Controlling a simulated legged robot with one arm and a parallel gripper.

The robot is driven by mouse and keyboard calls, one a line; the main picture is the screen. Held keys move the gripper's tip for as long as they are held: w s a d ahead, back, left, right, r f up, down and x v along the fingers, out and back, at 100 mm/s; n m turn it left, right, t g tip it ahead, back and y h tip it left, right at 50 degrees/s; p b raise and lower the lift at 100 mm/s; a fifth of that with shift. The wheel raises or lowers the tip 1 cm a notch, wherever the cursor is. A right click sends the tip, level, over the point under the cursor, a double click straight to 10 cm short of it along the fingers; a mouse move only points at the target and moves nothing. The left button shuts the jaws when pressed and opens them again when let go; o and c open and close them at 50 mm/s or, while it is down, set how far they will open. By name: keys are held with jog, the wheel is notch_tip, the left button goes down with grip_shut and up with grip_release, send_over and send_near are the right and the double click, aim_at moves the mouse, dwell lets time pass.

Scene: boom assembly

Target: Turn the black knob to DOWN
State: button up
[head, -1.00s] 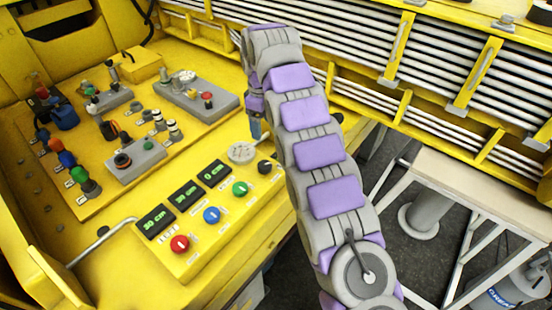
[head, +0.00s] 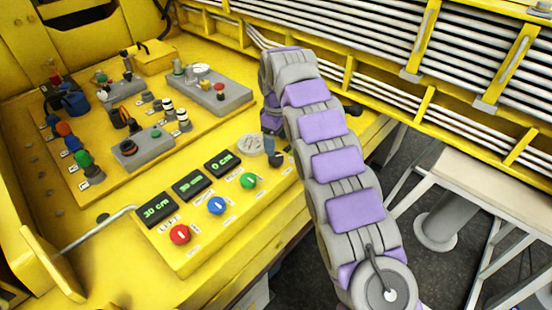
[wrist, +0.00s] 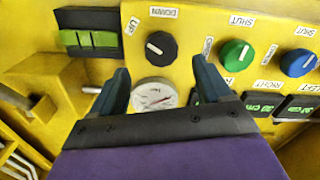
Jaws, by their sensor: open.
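The black knob (wrist: 161,48) with a white pointer mark sits on the yellow panel in the wrist view. The mark lies on its left part, slanting toward the upper left. The UP label (wrist: 132,25) is at its upper left and the DOWN label (wrist: 164,12) is above it. My gripper (wrist: 160,66) is open and empty, one finger toward each side below the knob in the picture. Contact with the knob cannot be told. In the head view the knob (head: 276,159) shows just below my gripper (head: 271,150), partly hidden.
A round white gauge (wrist: 153,93) lies between my fingers in the wrist view. The green knob (wrist: 236,55) and blue knob (wrist: 298,62) are to the right. The red knob (head: 180,234) is nearer the panel's front left.

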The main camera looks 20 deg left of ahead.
aim_at(276, 156)
notch_tip(276, 156, down, 6)
jog(key=shift+a+f+b, duration=0.1)
jog(key=shift+f+b, duration=0.15)
jog(key=shift+b, duration=0.45)
jog(key=shift+c, duration=0.2)
jog(key=c, duration=1)
